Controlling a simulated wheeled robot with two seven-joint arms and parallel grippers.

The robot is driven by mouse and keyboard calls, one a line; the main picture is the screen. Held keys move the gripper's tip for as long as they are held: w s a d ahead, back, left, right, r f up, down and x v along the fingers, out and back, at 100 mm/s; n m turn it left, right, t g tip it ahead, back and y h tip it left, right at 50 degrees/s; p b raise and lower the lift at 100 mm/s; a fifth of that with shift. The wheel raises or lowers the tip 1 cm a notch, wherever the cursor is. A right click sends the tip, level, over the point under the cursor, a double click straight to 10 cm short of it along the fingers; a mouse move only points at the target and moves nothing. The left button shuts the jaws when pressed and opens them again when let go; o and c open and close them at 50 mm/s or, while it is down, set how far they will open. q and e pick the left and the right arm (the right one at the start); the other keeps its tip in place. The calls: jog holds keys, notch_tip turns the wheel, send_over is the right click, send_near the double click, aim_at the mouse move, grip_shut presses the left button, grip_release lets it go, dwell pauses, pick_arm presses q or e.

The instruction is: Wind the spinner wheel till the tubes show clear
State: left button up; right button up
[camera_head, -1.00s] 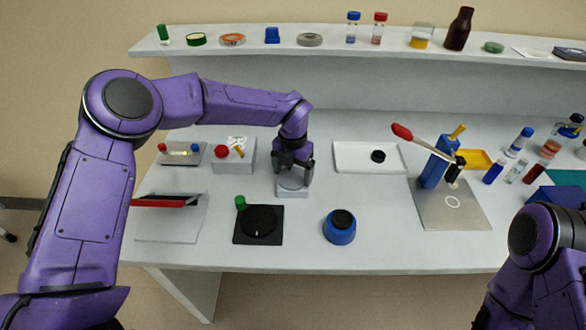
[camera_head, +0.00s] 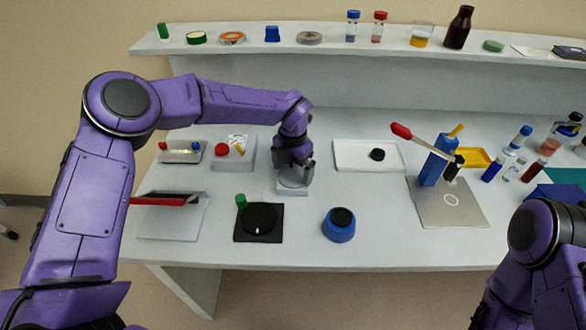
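A pale grey round wheel on a square base (camera_head: 292,188) stands at the middle left of the bench, probably the spinner wheel. My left gripper (camera_head: 293,172) points down right over it, with its dark fingers at the wheel's top. The gripper hides much of the wheel, and I cannot tell whether the fingers clasp it. Behind it to the left, a grey plate (camera_head: 172,158) carries a red knob, a blue knob and a small pale piece between them. I cannot make out clearly which pieces are the tubes. My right gripper is out of view.
A white box with a red button (camera_head: 220,162) stands close left of the gripper. A black plate with a dial (camera_head: 276,236) and a blue round pot (camera_head: 339,230) are in front. A white tray (camera_head: 347,163) lies to the right. A shelf (camera_head: 290,50) runs behind.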

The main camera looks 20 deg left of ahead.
aim_at(293, 174)
pick_arm(q)
notch_tip(293, 174, up, 11)
jog(key=b, duration=0.2)
jog(key=shift+f, duration=0.2)
jog(key=shift+f, duration=0.1)
dwell(0.5)
